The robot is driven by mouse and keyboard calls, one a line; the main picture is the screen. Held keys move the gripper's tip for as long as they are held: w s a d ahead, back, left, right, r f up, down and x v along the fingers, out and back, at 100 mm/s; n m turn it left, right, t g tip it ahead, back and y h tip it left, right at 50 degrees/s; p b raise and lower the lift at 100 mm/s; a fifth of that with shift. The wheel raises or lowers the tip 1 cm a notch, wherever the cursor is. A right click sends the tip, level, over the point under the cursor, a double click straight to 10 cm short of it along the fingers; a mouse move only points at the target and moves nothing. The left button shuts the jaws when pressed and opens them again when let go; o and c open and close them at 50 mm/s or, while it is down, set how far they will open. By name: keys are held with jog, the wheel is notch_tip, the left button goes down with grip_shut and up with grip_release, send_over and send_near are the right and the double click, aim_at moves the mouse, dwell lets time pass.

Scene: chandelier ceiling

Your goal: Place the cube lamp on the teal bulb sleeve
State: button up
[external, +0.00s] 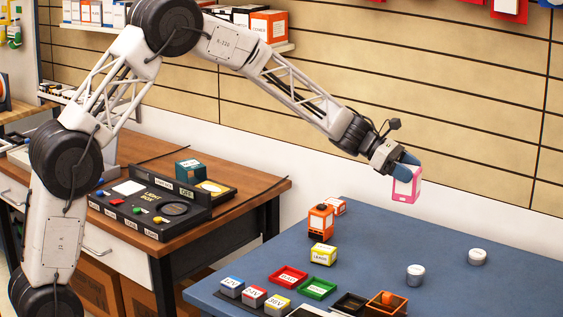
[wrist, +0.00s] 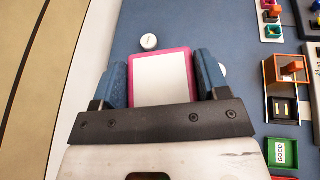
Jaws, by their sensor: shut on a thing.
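My gripper (external: 404,168) is shut on a pink-edged box with white faces (external: 407,187), which looks like the cube lamp. It holds the box in the air above the far part of the blue table. In the wrist view the box (wrist: 161,80) sits between the two blue fingers (wrist: 163,84), its white face towards the camera.
The blue table (external: 390,240) holds an orange lantern-like object (external: 320,222), a yellow box (external: 323,254), red and green trays (external: 317,289), and two white round pieces (external: 415,275). The black panel (external: 150,205) has buttons and a ring. Shelves line the back wall.

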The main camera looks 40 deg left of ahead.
jog(key=shift+a, duration=0.1)
jog(key=w+a+f+n+t+y, duration=0.1)
jog(key=a+n+t, duration=0.1)
jog(key=a, duration=1.8)
jog(key=a+f+n+t, duration=0.1)
jog(key=a+f+t, duration=0.1)
jog(key=a, duration=1.8)
jog(key=s+a+n+t+y, duration=0.1)
jog(key=s+a, duration=0.4)
jog(key=a, duration=0.6)
jog(key=s+a+f+n+t, duration=0.1)
jog(key=s+a, duration=0.4)
jog(key=a, duration=0.6)
jog(key=s+a+f+n+t+y, duration=0.1)
jog(key=s+a, duration=0.4)
jog(key=a, duration=0.6)
jog(key=shift+a+f+n+y, duration=0.15)
jog(key=shift+a+n+y, duration=0.2)
jog(key=shift+n, duration=0.15)
jog(key=shift+w, duration=0.15)
jog(key=w+a, duration=0.3)
jog(key=w, duration=0.4)
jog(key=w+a+f, duration=0.1)
jog(key=w+a, duration=0.2)
jog(key=w, duration=0.4)
jog(key=shift+w+a+f, duration=0.25)
